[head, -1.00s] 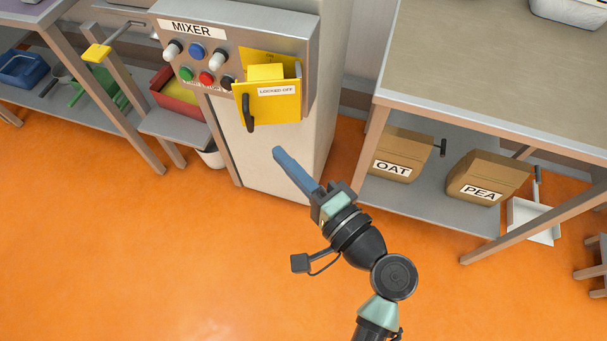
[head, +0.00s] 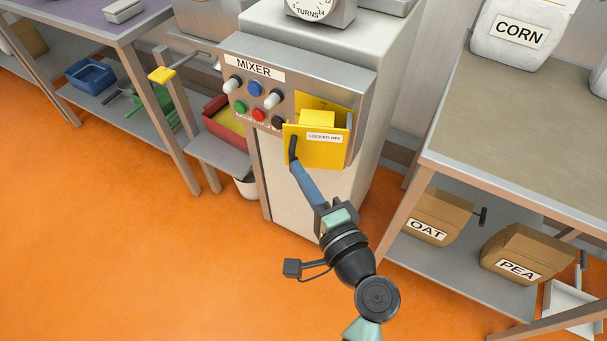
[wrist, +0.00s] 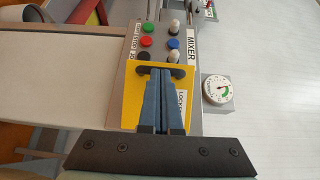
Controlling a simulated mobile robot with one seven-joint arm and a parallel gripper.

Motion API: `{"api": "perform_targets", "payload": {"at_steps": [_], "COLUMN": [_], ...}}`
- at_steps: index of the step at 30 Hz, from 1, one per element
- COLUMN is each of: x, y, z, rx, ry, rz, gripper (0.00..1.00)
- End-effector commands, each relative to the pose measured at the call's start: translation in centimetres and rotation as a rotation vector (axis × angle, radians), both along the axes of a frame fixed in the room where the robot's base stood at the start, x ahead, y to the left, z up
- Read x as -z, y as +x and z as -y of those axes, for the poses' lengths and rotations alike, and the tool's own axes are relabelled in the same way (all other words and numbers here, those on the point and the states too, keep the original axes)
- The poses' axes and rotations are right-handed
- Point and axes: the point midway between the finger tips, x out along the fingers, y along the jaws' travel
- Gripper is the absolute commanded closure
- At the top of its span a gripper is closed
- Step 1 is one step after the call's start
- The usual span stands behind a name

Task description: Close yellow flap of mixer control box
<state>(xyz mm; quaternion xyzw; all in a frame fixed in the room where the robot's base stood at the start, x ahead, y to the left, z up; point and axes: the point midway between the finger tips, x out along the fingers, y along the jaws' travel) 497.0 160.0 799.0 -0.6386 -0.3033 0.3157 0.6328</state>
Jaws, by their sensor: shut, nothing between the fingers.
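The mixer control box (head: 232,55) is a grey panel on the front of a light cabinet, with several coloured buttons and knobs. Its yellow flap (head: 320,157) stands open, folded down and outward below a yellow recess, and bears a "LOCKED OFF" label. A black handle (head: 293,148) is on the flap's left side. My gripper (head: 298,168) is shut, its blue fingers pointing up at the handle's lower end. In the wrist view the shut fingers (wrist: 161,75) lie over the yellow flap (wrist: 130,105), by the black handle (wrist: 180,72). Whether they touch is unclear.
A hooked bar with a yellow end (head: 162,75) sticks out left of the box. A red bin (head: 222,128) is on a shelf beside the cabinet.

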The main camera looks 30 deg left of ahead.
Motion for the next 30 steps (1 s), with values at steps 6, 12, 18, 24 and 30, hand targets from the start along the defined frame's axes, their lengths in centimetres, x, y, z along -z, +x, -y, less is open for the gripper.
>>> {"api": "perform_targets", "payload": {"at_steps": [6,12,18,24,30], "x": [-0.1,0.0,-0.1,-0.1,-0.2], "y": [0.7,2.2,2.4,2.3,2.5], "z": [-1.8,-4.0,-4.4,-4.4,-4.5], "rx": [0.084,0.082,0.081,0.08,0.081], "ry": [0.002,0.002,0.002,0.002,0.002], "rz": [0.002,0.002,0.001,0.002,0.002], "gripper": [1.0,1.0,1.0,1.0,1.0]}}
